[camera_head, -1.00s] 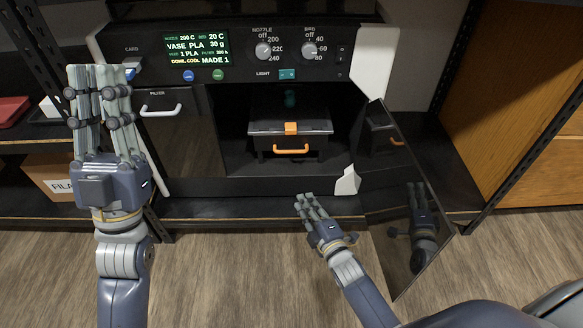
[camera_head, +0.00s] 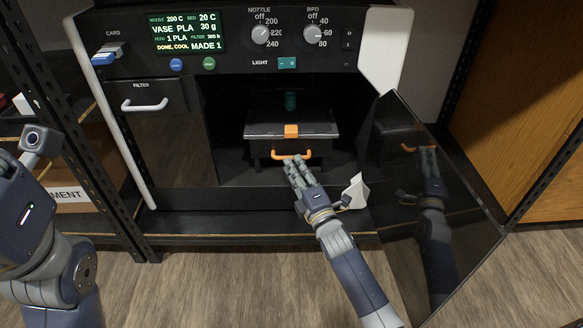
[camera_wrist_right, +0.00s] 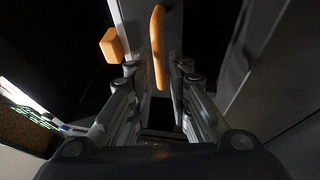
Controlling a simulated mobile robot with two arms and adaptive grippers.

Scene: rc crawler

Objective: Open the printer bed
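The printer bed (camera_head: 262,131) is a dark plate inside the printer's open chamber, with an orange block (camera_head: 291,131) at its front edge. Below it is an orange bar handle (camera_head: 308,156), also in the right wrist view (camera_wrist_right: 158,45). A small dark green object (camera_head: 290,101) stands at the back of the bed. My right gripper (camera_head: 293,160) is at the handle; in the wrist view its fingers are apart, with the handle between them. Contact cannot be told. My left arm is at the left edge; its fingers are outside the frame.
The printer's glass door (camera_head: 450,200) stands open on the right, beside my right arm. A control panel (camera_head: 335,55) with knobs and a display runs above the chamber. A closed filter compartment (camera_head: 165,140) is on the left. Shelf posts flank the printer.

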